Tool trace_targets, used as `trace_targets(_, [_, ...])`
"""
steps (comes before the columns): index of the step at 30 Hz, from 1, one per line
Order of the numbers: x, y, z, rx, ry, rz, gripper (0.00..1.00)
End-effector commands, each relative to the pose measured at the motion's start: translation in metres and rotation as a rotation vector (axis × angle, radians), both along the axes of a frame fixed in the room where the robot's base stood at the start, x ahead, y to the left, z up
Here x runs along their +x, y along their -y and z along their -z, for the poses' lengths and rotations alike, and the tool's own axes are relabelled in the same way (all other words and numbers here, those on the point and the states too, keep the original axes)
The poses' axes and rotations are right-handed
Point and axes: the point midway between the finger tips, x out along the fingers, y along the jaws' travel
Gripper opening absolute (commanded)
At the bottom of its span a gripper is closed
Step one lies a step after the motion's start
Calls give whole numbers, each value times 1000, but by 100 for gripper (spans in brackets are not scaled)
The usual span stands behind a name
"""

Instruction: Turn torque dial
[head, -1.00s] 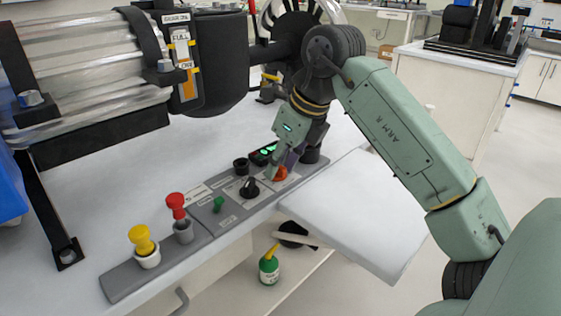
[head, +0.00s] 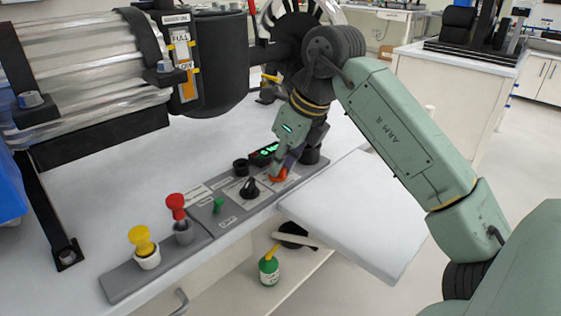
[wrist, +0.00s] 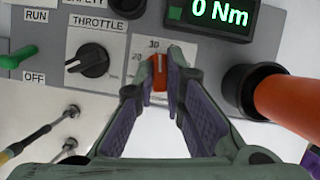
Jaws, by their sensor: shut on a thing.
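The torque dial is an orange knob (wrist: 160,74) on the grey control panel (wrist: 205,48). The marks "20" and "30" show beside it. In the head view the dial (head: 278,176) is partly covered by my fingers. My gripper (wrist: 163,68) is shut on the dial, one purple-padded finger on each side, and it points down at the panel in the head view (head: 283,168). The black display (wrist: 215,14) reads "0 Nm" in green.
A black throttle knob (wrist: 92,61) lies left of the dial, with a green switch (wrist: 18,57) further left. An orange handle in a black socket (wrist: 250,92) is close on the right. Red (head: 176,207) and yellow (head: 141,241) plungers stand along the panel's near end.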

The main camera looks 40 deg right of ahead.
Motion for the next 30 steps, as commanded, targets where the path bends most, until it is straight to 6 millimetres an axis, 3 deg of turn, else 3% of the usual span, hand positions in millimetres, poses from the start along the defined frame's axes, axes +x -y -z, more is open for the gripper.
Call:
trace_targets(8, [-1, -1, 2, -3, -1, 78, 0])
trace_targets(30, [0, -4, 2, -1, -3, 523, 0])
